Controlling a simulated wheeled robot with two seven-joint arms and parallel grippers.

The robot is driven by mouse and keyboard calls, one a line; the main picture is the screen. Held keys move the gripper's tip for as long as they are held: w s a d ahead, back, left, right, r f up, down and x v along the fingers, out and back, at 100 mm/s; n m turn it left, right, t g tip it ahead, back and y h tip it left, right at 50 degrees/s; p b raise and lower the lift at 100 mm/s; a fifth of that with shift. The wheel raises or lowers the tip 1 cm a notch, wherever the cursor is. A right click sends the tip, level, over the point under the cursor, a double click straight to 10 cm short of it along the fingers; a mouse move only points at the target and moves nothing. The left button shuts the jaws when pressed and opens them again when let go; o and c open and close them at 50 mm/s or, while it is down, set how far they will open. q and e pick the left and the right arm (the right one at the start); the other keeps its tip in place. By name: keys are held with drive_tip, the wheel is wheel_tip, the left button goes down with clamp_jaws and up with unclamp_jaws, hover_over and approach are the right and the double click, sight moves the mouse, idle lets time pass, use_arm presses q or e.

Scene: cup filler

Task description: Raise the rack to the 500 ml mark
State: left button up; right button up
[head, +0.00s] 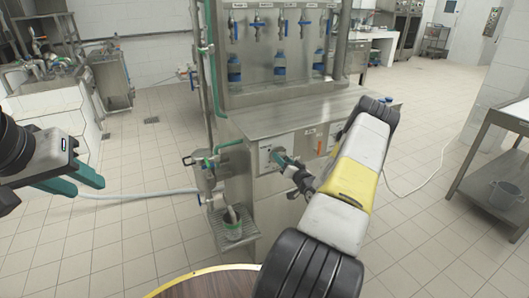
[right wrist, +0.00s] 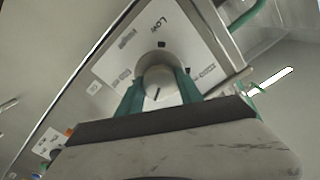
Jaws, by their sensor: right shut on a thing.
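A white panel (head: 268,152) with a round knob is on the front of the steel machine. My right gripper (head: 279,157) reaches this panel. In the right wrist view, the teal fingers of my right gripper (right wrist: 159,92) are shut on the grey knob (right wrist: 160,75), one on each side. The panel (right wrist: 125,62) carries a "LOW" label and other labels too blurred to read. A slotted metal rack (head: 243,240) sits low on the machine's left side, with a greenish cup (head: 231,222) on it. My left gripper (head: 89,186) is open and empty at the left.
Bottles (head: 280,66) stand under blue-handled taps on the machine's upper shelf. A white hose (head: 140,194) runs left across the open tiled floor. A round wooden table edge (head: 185,283) is at the bottom. A steel table (head: 492,165) is at the right.

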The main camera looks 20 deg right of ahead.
drive_tip(key=m, duration=0.5)
drive_tip(key=shift+f+m, duration=0.2)
drive_tip(key=shift+m, duration=2.2)
drive_tip(key=o, duration=1.4)
drive_tip(key=shift+c, duration=0.2)
drive_tip(key=shift+r, duration=0.1)
drive_tip(key=shift+s, duration=0.1)
drive_tip(key=s, duration=0.7)
drive_tip(key=shift+s+d, duration=0.3)
